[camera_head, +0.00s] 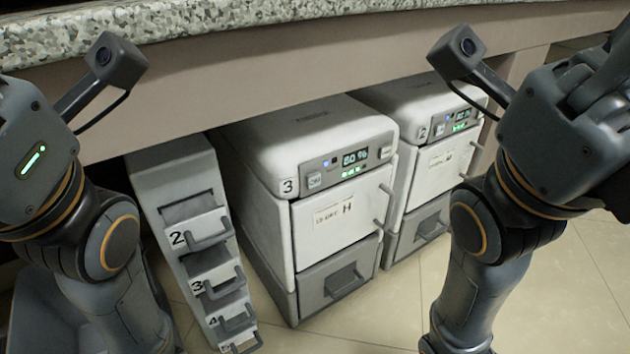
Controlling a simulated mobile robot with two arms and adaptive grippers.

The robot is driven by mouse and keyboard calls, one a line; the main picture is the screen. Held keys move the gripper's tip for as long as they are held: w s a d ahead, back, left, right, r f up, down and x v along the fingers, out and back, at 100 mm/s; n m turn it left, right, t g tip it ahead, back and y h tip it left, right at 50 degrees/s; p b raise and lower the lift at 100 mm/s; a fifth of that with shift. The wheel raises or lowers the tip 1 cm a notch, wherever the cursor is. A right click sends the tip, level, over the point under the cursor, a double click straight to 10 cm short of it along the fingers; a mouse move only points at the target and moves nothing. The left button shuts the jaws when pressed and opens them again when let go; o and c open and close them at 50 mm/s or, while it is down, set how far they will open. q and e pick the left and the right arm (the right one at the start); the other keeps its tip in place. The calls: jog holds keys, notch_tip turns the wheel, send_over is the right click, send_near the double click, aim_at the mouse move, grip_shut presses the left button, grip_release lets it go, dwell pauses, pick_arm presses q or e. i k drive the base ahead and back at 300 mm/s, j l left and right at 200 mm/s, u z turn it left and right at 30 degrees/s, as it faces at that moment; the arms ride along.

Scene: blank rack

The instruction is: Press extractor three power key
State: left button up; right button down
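Extractor three (325,140) is a white unit with a "3" label on its front left corner, standing on the floor under the counter. Its grey control panel (347,165) has a lit display, green lights and a small blue light. One square key (314,180) sits at the panel's left end and another key (386,152) at its right end; their symbols are too small to read. My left arm is at the left edge, and its gripper is out of frame. Part of my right gripper (600,80) shows at the right edge; its fingertips are not visible. Neither arm touches the extractor.
A stone-topped counter (200,22) overhangs the units. Extractor two (425,105) stands right of extractor three. A narrow rack with numbered, handled drawers (175,165) stands to its left. Handles project from the fronts. The tiled floor (385,310) in front is clear.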

aim_at(324, 282)
jog(key=k+j+z, duration=0.1)
jog(key=j, duration=0.25)
jog(key=k+j+z, duration=0.1)
jog(key=k+j, duration=0.45)
jog(key=j, duration=0.15)
jog(key=j+z, duration=0.05)
